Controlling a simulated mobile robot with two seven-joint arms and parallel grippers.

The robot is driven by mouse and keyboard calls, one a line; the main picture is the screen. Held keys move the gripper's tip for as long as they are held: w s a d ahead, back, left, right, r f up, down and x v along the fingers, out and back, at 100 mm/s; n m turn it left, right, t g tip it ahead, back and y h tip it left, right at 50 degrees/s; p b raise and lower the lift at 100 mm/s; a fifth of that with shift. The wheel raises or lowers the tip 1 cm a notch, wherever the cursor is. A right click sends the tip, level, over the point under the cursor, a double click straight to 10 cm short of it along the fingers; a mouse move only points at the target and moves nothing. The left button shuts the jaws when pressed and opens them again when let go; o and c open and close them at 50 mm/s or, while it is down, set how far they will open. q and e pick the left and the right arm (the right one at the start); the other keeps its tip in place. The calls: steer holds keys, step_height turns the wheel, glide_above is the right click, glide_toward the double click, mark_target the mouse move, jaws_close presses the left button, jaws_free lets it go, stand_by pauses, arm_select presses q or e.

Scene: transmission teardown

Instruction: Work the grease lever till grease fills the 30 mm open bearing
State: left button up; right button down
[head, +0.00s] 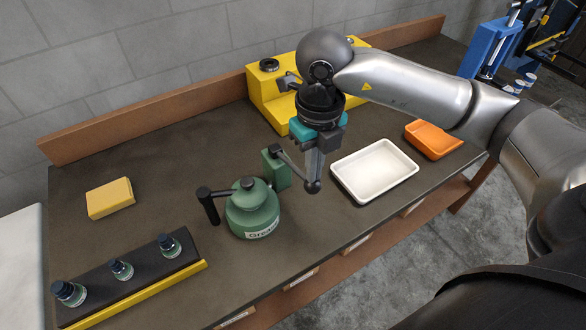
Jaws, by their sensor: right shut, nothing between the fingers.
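The green grease pot (252,212), with a label reading "Grease" and a black side handle, stands on the bench left of centre. A green block (275,169) stands right behind it. The grey grease lever (291,164) slants down to the right from the block and ends in a dark round knob (313,187). My right gripper (314,176) points down with its fingers shut and empty, right at the knob end; I cannot tell whether they touch it. A dark ring (269,65) sits on the yellow stand; I cannot tell if it is the bearing. No grease shows. My left gripper is out of view.
The yellow stand (262,92) is behind my right gripper. A white tray (374,171) and an orange tray (433,140) lie to the right. A yellow sponge-like block (110,198) lies left. Several small bottles stand in a black rack (142,276) at front left.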

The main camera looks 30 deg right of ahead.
mark_target(313, 188)
steer(key=shift+f+b, duration=2.5)
steer(key=shift+f, duration=0.45)
step_height(313, 188, up, 8)
steer(key=p, duration=0.5)
steer(key=shift+f, duration=0.25)
step_height(313, 188, up, 5)
steer(key=p, duration=0.4)
